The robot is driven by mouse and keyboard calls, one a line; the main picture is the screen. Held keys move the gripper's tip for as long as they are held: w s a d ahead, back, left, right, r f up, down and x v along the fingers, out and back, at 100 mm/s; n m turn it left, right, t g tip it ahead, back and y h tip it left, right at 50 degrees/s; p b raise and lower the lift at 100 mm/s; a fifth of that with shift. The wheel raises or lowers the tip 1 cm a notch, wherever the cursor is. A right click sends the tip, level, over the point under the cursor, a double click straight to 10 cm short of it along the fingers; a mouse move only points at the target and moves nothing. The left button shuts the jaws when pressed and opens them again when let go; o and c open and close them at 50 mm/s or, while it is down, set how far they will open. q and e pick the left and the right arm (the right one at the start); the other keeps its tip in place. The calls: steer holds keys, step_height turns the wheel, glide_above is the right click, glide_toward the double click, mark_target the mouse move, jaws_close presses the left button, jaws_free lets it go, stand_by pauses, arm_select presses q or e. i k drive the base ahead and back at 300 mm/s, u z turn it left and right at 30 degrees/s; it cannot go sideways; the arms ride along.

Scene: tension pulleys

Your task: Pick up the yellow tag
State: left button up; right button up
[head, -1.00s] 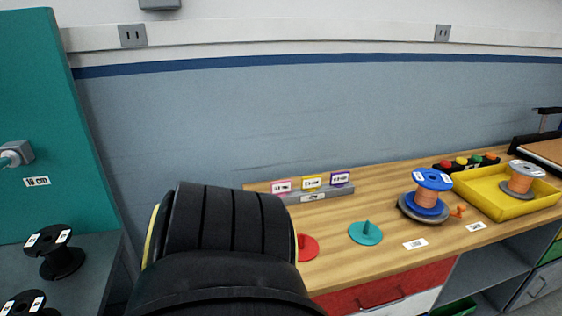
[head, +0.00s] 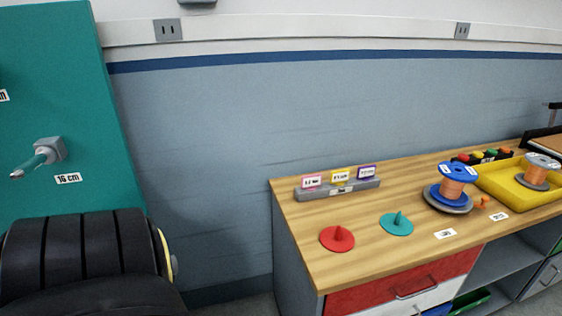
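The yellow tag (head: 340,176) stands upright in a grey holder (head: 352,188) at the back left of the wooden bench. It sits between a pink tag (head: 312,182) on its left and a purple tag (head: 367,172) on its right. A black rounded part of my own arm fills the lower left of the view, well apart from the tags. Neither of my grippers is in view.
On the bench (head: 345,255) are a red disc (head: 337,238) and a teal disc (head: 397,223) with pegs. Farther right stand a blue spool (head: 457,180) with copper wire and a yellow tray (head: 500,190). A teal panel (head: 60,130) with a peg rises at the left.

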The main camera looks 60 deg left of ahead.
mark_target(338, 177)
steer(key=u, duration=1.65)
